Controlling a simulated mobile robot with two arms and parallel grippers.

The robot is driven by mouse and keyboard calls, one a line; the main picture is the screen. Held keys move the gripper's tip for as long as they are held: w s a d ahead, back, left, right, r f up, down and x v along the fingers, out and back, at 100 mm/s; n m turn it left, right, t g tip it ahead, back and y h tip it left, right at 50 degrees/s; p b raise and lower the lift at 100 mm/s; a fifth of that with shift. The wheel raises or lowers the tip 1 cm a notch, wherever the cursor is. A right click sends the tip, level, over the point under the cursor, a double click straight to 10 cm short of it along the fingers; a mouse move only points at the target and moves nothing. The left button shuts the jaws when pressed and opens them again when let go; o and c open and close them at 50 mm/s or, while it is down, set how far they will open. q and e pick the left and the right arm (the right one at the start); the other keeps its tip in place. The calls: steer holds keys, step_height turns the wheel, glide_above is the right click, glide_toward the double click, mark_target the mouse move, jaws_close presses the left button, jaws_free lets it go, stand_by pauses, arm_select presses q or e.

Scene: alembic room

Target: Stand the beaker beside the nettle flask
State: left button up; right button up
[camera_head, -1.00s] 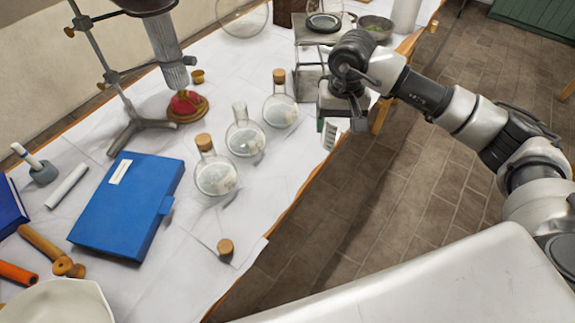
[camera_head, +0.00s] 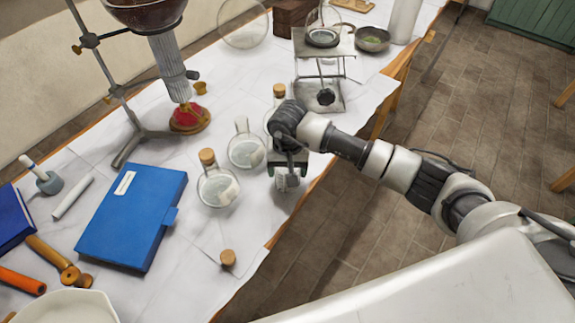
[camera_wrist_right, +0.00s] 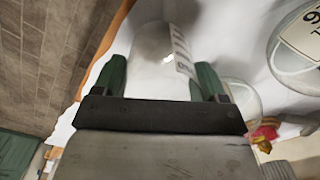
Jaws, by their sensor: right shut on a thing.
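My right gripper (camera_head: 290,172) is shut on a clear glass beaker. In the right wrist view the beaker (camera_wrist_right: 150,45), with a white marked strip, sits between the green fingers (camera_wrist_right: 160,80). In the head view the gripper and wrist hide most of it, at the table's near edge, right of the flasks. A corked round flask (camera_head: 217,188) and an uncorked one (camera_head: 247,152) stand to its left. Another corked flask (camera_head: 279,92) is partly hidden behind my arm. I cannot read which is the nettle flask. A label with partial characters shows on one flask (camera_wrist_right: 300,42) in the wrist view.
A loose cork (camera_head: 228,257) lies near the front edge. A blue box (camera_head: 130,220) and a metal stand (camera_head: 133,145) are at the left. A raised metal rack (camera_head: 322,45) stands behind my arm. Paper between the cork and the gripper is clear.

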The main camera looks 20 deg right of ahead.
steer(key=shift+f+b, duration=0.2)
steer(key=shift+b, duration=0.1)
steer(key=o, duration=0.9)
steer(key=shift+r, duration=0.1)
steer(key=shift+o, duration=0.2)
step_height(320, 180, up, 12)
steer(key=shift+r+b, duration=0.15)
steer(key=shift+b, duration=0.2)
